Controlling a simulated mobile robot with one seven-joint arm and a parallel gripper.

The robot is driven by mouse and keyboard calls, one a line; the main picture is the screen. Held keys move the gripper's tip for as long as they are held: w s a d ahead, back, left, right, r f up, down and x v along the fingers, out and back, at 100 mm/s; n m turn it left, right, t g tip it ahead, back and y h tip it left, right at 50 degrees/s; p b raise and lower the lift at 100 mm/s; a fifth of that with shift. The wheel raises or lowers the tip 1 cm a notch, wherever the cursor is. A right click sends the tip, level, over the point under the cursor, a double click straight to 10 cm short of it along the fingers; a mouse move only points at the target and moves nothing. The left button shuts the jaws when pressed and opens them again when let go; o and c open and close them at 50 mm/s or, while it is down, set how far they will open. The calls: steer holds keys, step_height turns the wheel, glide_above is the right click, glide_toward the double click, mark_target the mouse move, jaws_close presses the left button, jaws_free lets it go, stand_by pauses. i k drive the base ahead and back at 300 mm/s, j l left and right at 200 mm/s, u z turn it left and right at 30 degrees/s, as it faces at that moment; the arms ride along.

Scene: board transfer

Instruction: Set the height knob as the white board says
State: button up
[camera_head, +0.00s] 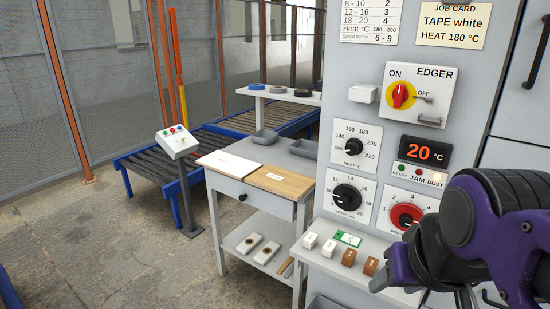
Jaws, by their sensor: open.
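The height knob (346,198) appears to be the lower black dial on the grey machine front; its scale shows 12, 14, 16 and 18, and its small label is blurred. Its white mark seems to point to the lower left, but the exact setting is hard to read. A white board (228,163) lies flat on the table, left of a brown wooden board (280,182); faint writing on it is too small to read. My purple and black gripper (450,285) is at the lower right, open, right of the knobs and apart from the height knob.
A black heat knob (353,145) is above, a red knob (407,215) to the right. The switch (401,95) is red on yellow. A display (424,152) reads 20 °C. The job card (452,24) says tape white, heat 180 °C. Small blocks (349,257) stand on the ledge below.

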mark_target(347, 198)
steer(key=i+j, duration=0.2)
steer(key=j, duration=0.2)
steer(key=i+j, duration=0.2)
steer(key=j, duration=0.2)
steer(key=i+j, duration=0.15)
steer(key=j, duration=0.2)
steer(key=i+j, duration=0.2)
steer(key=j, duration=0.2)
steer(key=i+j, duration=0.2)
steer(key=j, duration=0.2)
steer(key=i+j, duration=0.2)
steer(key=j, duration=0.2)
steer(key=z, duration=0.45)
steer(key=l+z, duration=0.1)
steer(key=z, duration=0.2)
steer(key=l+z, duration=0.15)
steer(key=z, duration=0.2)
steer(key=k+l, duration=0.35)
steer(key=i+j, duration=0.35)
